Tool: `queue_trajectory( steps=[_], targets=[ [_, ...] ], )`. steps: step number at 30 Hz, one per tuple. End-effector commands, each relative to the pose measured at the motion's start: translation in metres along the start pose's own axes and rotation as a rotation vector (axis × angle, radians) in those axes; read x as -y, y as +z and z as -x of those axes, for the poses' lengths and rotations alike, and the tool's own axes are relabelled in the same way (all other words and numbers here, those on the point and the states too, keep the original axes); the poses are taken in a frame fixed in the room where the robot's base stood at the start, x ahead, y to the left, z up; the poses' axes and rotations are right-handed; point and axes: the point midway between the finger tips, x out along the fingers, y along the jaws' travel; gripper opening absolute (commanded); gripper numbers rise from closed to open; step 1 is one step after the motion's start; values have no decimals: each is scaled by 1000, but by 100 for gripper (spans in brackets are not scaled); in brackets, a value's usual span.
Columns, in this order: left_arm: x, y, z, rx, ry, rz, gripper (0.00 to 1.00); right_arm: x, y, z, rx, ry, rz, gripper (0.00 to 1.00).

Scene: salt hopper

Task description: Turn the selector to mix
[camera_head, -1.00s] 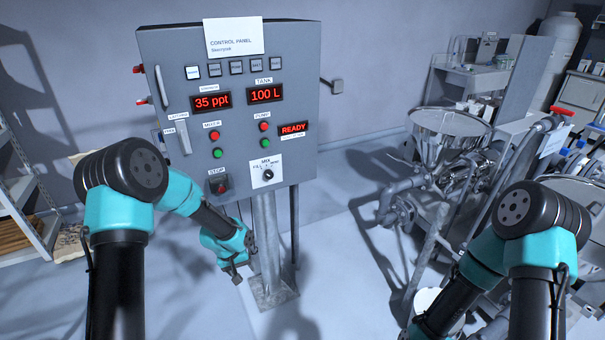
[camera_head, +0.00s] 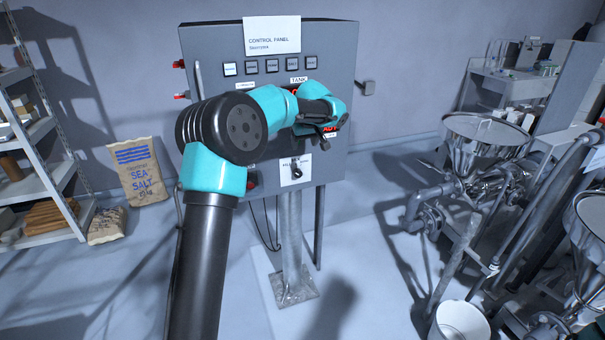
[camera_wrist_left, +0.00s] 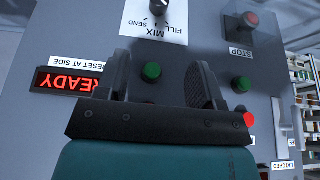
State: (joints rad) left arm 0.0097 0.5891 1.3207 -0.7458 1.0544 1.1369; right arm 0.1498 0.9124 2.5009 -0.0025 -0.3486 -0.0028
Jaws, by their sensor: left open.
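The selector (camera_head: 296,172) is a small dark knob on a white label plate low on the grey control panel (camera_head: 340,60). It also shows upside down at the top edge of the left wrist view (camera_wrist_left: 158,7), with FILL, MIX and SEND printed around it. Which mark it points at is too small to tell. My left gripper (camera_head: 327,132) is in front of the panel, above the selector and apart from it. In the left wrist view its two fingers (camera_wrist_left: 160,78) are spread and empty, with a green button (camera_wrist_left: 152,71) seen between them. My right gripper is out of view.
A red STOP button (camera_wrist_left: 250,20) sits beside the selector. A red READY display (camera_wrist_left: 70,80) is on its other side. My left arm hides much of the panel in the head view. A steel hopper (camera_head: 485,140) and pipes stand at right, a sea salt bag (camera_head: 140,172) at left.

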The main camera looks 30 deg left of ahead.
Motion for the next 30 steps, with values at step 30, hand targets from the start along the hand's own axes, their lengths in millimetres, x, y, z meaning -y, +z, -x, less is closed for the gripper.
queue_trajectory(
  steps=[30],
  targets=[
    [0,1,-137,3,0,-2,62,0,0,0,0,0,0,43]
  ],
)
